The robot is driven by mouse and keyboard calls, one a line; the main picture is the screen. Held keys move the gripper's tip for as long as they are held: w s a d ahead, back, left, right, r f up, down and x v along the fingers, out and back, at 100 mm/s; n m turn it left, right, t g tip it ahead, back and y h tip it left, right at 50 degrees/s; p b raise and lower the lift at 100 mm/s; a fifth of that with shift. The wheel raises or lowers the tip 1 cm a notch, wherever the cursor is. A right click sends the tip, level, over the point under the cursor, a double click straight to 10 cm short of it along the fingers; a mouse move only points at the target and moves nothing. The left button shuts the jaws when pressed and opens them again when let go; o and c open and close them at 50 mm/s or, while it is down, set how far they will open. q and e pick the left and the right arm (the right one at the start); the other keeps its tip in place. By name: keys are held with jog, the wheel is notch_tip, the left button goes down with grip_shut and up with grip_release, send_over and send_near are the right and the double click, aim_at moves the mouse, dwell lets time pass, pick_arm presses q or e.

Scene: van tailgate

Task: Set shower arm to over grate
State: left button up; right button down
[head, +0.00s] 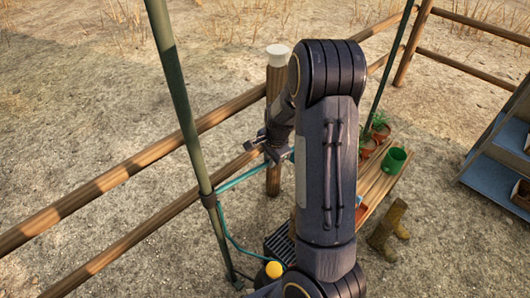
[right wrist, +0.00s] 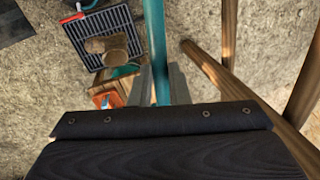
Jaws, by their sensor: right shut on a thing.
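The teal shower arm (head: 238,179) sticks out from a collar on the green pole (head: 184,110), pointing right and away. My right gripper (head: 274,150) is shut on the shower arm, near the wooden post; in the right wrist view the teal tube (right wrist: 155,35) runs between its fingers (right wrist: 162,88). The dark slatted grate (head: 278,243) lies on the ground, partly hidden by my right arm. In the right wrist view the grate (right wrist: 122,22) is at the upper left, to the left of the tube, with a brown object on it. My left gripper is not in view.
A wooden rail fence (head: 110,180) runs behind the pole, with a white-capped post (head: 277,57) close to my gripper. A slatted bench (head: 373,187) bears a green bucket (head: 395,160) and potted plants. Brown boots (head: 388,226) stand beside it. Blue shelving is at the right.

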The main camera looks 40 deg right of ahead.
jog(key=s+a+m+p, duration=0.3)
jog(key=s+m+p, duration=0.1)
jog(key=s, duration=0.5)
jog(key=shift+s+m+h, duration=0.35)
jog(key=shift+m+h, duration=0.05)
jog(key=shift+m, duration=0.2)
jog(key=c, duration=1.4)
grip_release()
jog(key=shift+o, duration=0.2)
jog(key=p+v, duration=0.4)
jog(key=v, duration=0.3)
jog(key=shift+r, duration=0.45)
jog(key=shift+a, duration=0.15)
